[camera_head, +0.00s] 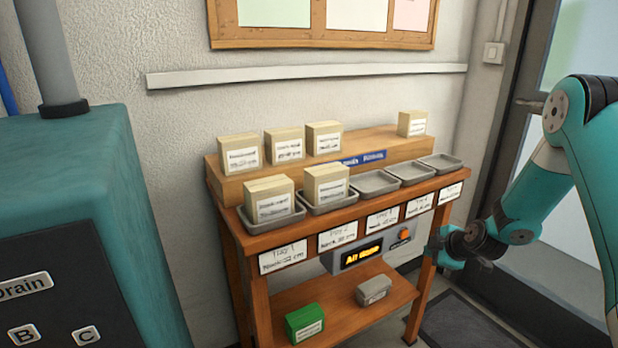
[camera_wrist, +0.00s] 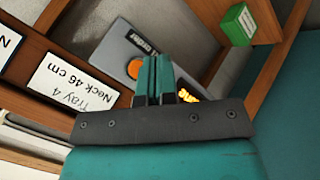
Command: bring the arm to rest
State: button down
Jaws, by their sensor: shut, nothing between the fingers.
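My teal arm comes in from the right in the head view, and my gripper (camera_head: 436,250) is low, by the right front leg of the wooden bench (camera_head: 262,312). In the wrist view my gripper (camera_wrist: 155,62) shows its two teal fingers side by side, closed together with nothing between them. Behind the fingers is the grey control box (camera_head: 402,238) with an orange button and a lit display. I cannot tell from these views how far the fingertips are from the box.
Trays (camera_head: 376,182) line the bench; the two leftmost hold cartons (camera_head: 270,199). More cartons (camera_head: 324,138) stand on the raised back shelf. A green box (camera_head: 305,322) and a grey box (camera_head: 373,290) lie on the lower shelf. A teal cabinet (camera_head: 62,185) stands left. A dark mat (camera_head: 465,322) lies right.

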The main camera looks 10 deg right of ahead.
jog(key=s+a+r+m+g+y, duration=0.1)
jog(key=s+a+r+g+y, duration=0.1)
jog(key=s+a+r, duration=0.5)
jog(key=s+a+r+m+g+y, duration=0.1)
jog(key=s+a+r+m+g, duration=0.15)
jog(key=a+r, duration=0.85)
jog(key=s+a+r+m+g, duration=0.1)
jog(key=s+a+r+g, duration=0.3)
jog(key=s, duration=0.8)
jog(key=s+a+r+m, duration=0.1)
jog(key=s+a+m, duration=0.1)
jog(key=s+a, duration=0.65)
jog(key=s+d+r+p, duration=0.1)
jog(key=s+r+p, duration=0.1)
jog(key=r+p, duration=0.5)
jog(key=s+d+r+p, duration=0.2)
jog(key=r+p, duration=0.4)
jog(key=r, duration=0.1)
jog(key=shift+p, duration=0.4)
